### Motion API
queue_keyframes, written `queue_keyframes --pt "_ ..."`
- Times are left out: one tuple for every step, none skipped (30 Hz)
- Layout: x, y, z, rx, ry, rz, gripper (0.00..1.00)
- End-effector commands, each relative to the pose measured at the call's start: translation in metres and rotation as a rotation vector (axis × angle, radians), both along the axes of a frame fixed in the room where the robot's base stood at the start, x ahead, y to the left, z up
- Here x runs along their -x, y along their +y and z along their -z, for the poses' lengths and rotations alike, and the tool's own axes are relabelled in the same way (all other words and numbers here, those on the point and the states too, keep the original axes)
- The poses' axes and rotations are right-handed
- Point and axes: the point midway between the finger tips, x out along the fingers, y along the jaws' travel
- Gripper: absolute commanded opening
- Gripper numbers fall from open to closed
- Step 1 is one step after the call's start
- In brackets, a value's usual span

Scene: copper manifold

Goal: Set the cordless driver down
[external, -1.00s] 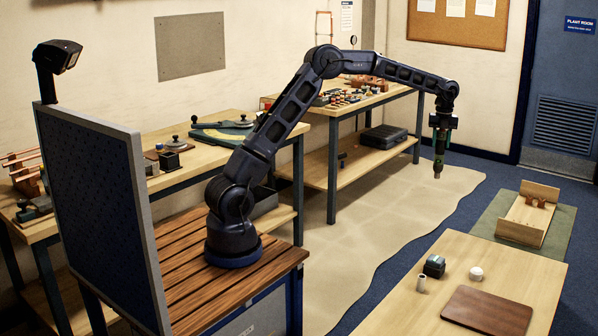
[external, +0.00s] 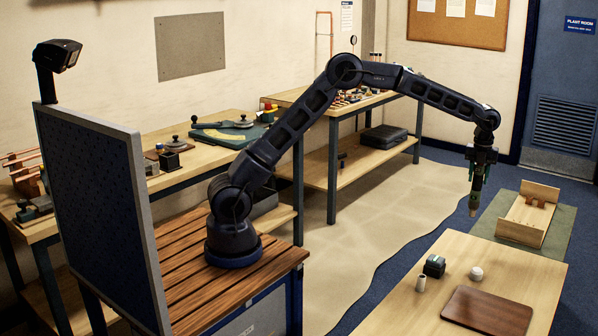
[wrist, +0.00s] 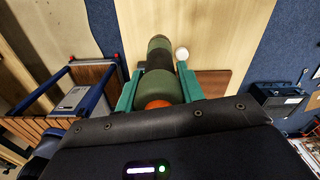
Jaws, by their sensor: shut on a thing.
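My gripper (external: 482,157) points downward at the end of the outstretched arm. It is shut on the cordless driver (external: 475,192), which hangs roughly upright, its pale tip lowest. In the wrist view, the green gripper fingers (wrist: 158,88) are on both sides of the driver's dark and olive body (wrist: 160,60), with an orange part near the palm. The driver is in the air near the far edge of the light wooden table (external: 400,303), apart from any surface. A brown board (external: 487,310) lies flat on that table. It partly shows in the wrist view (wrist: 214,83).
On the table stand a dark block (external: 434,266), a small pale cylinder (external: 421,284) and a white round item (external: 476,273). Beyond it, an open wooden box (external: 520,232) rests on a green mat (external: 562,232). Workbenches line the wall. The table's left part is bare.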

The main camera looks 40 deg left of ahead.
Motion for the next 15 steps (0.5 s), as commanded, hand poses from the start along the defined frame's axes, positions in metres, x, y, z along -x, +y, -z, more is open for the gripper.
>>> queue_keyframes --pt "0.000 0.000 0.011 -0.002 0.001 0.000 0.00" --pt "0.000 0.000 0.017 -0.002 0.001 0.000 0.00" --pt "0.001 0.000 0.025 -0.002 0.001 0.001 0.00" --pt "0.001 0.000 0.031 -0.002 0.001 0.001 0.00" --pt "0.001 0.000 0.037 -0.001 0.001 0.001 0.00" --pt "0.001 0.000 0.045 -0.002 0.001 0.001 0.00" --pt "0.000 0.000 0.052 -0.001 0.000 0.001 0.00" --pt "0.000 0.000 0.058 -0.001 0.000 0.001 0.00" --pt "0.001 0.000 0.066 -0.003 0.002 0.001 0.00" --pt "0.001 0.000 0.072 -0.002 0.001 0.002 0.00" --pt "0.001 0.000 0.078 -0.001 0.001 0.002 0.00" --pt "0.000 0.000 0.086 -0.001 0.000 0.001 0.00" --pt "0.000 0.000 0.092 -0.001 0.000 0.001 0.00" --pt "0.000 0.000 0.098 -0.001 0.000 0.001 0.00" --pt "0.000 0.000 0.106 -0.002 0.001 0.001 0.00"
